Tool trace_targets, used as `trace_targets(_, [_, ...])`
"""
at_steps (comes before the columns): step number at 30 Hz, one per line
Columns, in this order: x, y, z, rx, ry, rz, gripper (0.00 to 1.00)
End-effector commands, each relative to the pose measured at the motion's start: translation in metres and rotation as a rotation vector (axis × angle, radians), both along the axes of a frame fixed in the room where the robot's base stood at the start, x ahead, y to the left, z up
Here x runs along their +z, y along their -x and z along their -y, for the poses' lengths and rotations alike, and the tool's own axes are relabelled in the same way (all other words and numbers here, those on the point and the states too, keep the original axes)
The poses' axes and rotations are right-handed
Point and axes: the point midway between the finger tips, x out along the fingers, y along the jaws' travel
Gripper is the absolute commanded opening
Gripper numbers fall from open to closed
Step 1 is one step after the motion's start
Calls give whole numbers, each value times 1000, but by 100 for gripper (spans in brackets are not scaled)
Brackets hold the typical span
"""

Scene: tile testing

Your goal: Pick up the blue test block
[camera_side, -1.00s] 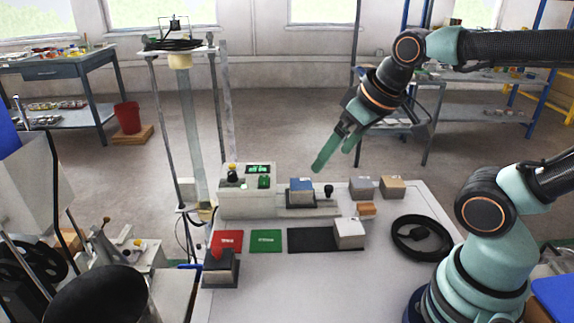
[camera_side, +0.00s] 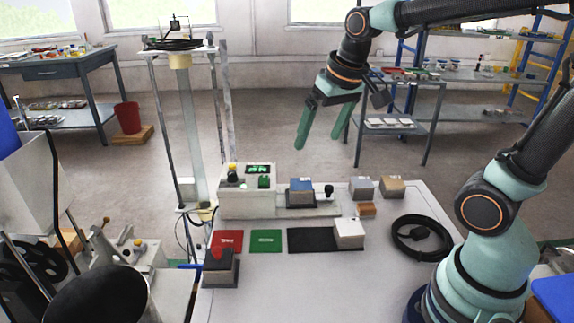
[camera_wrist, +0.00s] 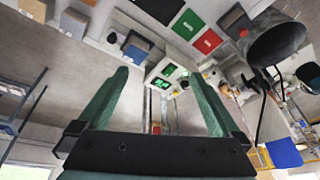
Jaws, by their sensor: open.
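The blue-topped test block (camera_side: 301,187) sits on the sliding bed of the white tester (camera_side: 247,196), on the far side of the table. It also shows in the wrist view (camera_wrist: 137,46), left of the tester's green displays. My gripper (camera_side: 317,141) is open and empty, high above the table and apart from the block. Its two green fingers are spread with nothing between them, as the wrist view (camera_wrist: 158,73) also shows.
A red tile (camera_side: 227,241), green tile (camera_side: 266,241) and black mat (camera_side: 311,239) lie in front. A white block (camera_side: 348,232) stands on the mat's right end. Grey (camera_side: 362,188) and tan (camera_side: 392,187) blocks stand right. A glass column (camera_side: 190,130) stands left.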

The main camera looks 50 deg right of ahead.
Motion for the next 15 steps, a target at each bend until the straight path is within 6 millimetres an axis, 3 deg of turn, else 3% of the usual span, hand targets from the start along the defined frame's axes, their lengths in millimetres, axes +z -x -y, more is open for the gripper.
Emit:
trace_targets(8, [-25,-58,33,-219,-57,-139,100])
trace_targets(15, [-67,-98,65,-406,-95,-251,100])
